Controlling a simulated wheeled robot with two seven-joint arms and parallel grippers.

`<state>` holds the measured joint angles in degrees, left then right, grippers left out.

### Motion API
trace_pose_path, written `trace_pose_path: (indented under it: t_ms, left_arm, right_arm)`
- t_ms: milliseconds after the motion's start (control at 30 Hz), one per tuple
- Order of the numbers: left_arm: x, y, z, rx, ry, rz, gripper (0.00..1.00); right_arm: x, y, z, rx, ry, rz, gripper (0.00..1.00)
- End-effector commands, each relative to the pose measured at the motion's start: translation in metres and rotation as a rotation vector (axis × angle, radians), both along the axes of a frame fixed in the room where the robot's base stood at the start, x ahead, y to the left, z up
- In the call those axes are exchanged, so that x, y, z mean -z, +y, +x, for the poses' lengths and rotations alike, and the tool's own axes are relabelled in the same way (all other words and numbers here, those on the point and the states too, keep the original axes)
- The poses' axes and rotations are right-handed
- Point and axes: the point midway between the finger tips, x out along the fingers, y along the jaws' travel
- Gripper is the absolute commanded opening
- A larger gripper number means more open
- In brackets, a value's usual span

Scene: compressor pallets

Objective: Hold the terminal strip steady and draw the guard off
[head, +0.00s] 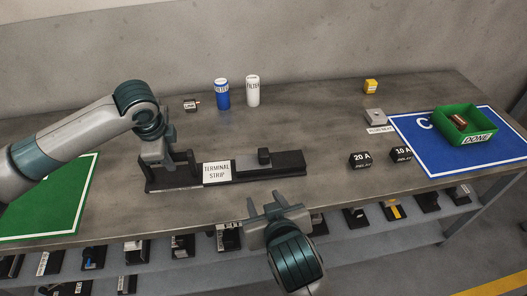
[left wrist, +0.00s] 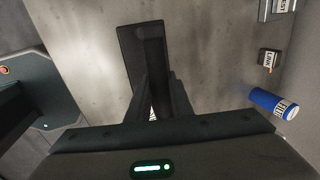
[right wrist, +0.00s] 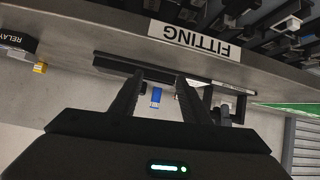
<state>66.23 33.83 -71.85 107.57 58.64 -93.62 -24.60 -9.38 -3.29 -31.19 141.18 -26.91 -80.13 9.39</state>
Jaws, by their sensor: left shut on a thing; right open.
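The terminal strip (head: 292,171) is a long black base lying on the bench, with a white "TERMINAL STRIP" label (head: 217,173) near its middle. A flat grey piece with a black knob (head: 264,156), apparently the guard, sits on its right part. My left gripper (head: 163,163) is shut at the strip's left end, by a dark upright part; its fingers hide what they grip. The strip also runs out beyond the fingers in the left wrist view (left wrist: 143,45). My right gripper (head: 274,205) is open and empty, in front of the strip near the bench's front edge.
Blue (head: 222,94) and white (head: 253,90) filter cans stand behind the strip. Two black relays (head: 360,160) are to the right, before a blue mat (head: 425,165) with a green DONE tray (head: 447,121). A green mat (head: 75,205) lies left. Several parts fill the lower shelf.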

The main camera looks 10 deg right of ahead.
Motion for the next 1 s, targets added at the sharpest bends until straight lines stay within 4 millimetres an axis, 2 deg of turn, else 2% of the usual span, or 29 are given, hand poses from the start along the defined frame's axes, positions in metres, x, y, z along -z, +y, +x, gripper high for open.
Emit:
trace_pose_path:
  t_ms: [33, 100, 200, 300, 767, 1000]
  left_arm:
    - [0.008, 0.0, -0.004, 0.004, 0.015, 0.004, 0.0]
    - [0.008, 0.0, -0.004, 0.004, 0.015, 0.005, 0.0]
    - [0.008, 0.0, -0.004, 0.004, 0.014, 0.005, 0.0]
    - [0.008, 0.0, -0.004, 0.004, 0.014, 0.005, 0.0]
    - [0.008, 0.0, -0.004, 0.003, 0.013, 0.005, 0.0]
    - [0.008, 0.0, -0.004, 0.003, 0.013, 0.005, 0.0]
  right_arm:
    - [-0.01, -0.004, 0.01, 0.03, -0.041, 0.014, 0.42]
    - [-0.025, -0.01, 0.023, 0.07, -0.099, 0.035, 0.42]
    - [-0.043, -0.016, 0.035, 0.113, -0.161, 0.06, 0.42]
    - [-0.051, -0.02, 0.041, 0.133, -0.194, 0.072, 0.42]
    - [-0.052, -0.021, 0.044, 0.137, -0.199, 0.073, 0.42]
    - [-0.044, -0.022, 0.062, 0.136, -0.199, 0.07, 0.42]
